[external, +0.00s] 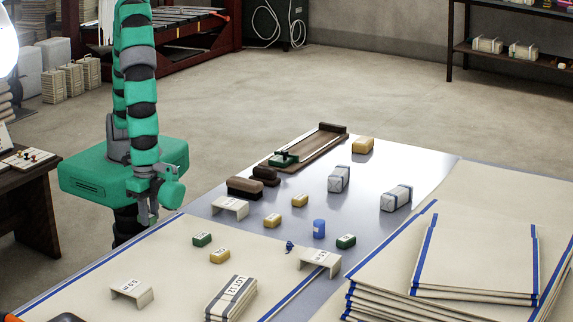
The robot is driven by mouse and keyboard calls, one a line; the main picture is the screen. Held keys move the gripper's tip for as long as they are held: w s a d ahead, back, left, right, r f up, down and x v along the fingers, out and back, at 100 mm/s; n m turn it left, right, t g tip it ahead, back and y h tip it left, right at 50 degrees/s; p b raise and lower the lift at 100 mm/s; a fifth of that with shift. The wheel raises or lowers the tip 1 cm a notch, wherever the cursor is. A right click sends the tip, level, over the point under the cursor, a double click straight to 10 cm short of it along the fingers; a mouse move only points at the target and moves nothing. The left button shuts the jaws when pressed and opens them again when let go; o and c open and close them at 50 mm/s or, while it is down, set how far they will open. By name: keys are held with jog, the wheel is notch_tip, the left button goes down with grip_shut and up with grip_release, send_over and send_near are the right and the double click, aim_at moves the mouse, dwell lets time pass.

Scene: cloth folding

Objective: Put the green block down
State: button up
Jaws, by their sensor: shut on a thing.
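My gripper (148,214) hangs pointing down at the left edge of the table, below the teal arm. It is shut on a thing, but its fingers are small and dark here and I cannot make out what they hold. A small green block with a pale label (202,239) lies on the cream cloth (178,270), to the right of and below my gripper. Another green block (346,241) lies farther right, beside a blue cylinder (319,228). Both green blocks are apart from my gripper.
Yellow blocks (219,256), white labelled stands (230,207), dark brown blocks (244,187) and wrapped bundles (338,179) are spread over the table. A striped bundle (231,298) lies in front. Stacked cloths (475,258) fill the right. The cloth's left part is fairly clear.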

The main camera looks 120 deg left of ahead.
aim_at(155, 247)
jog(key=w+d, duration=0.3)
jog(key=shift+w+f, duration=0.25)
jog(key=shift+w, duration=0.1)
jog(key=shift+f+b, duration=0.55)
jog(key=shift+f, duration=1.15)
jog(key=shift+f, duration=0.1)
jog(key=o, duration=0.9)
jog(key=shift+o, duration=0.2)
notch_tip(155, 247, up, 12)
jog(key=p, duration=0.1)
jog(key=shift+r, duration=0.2)
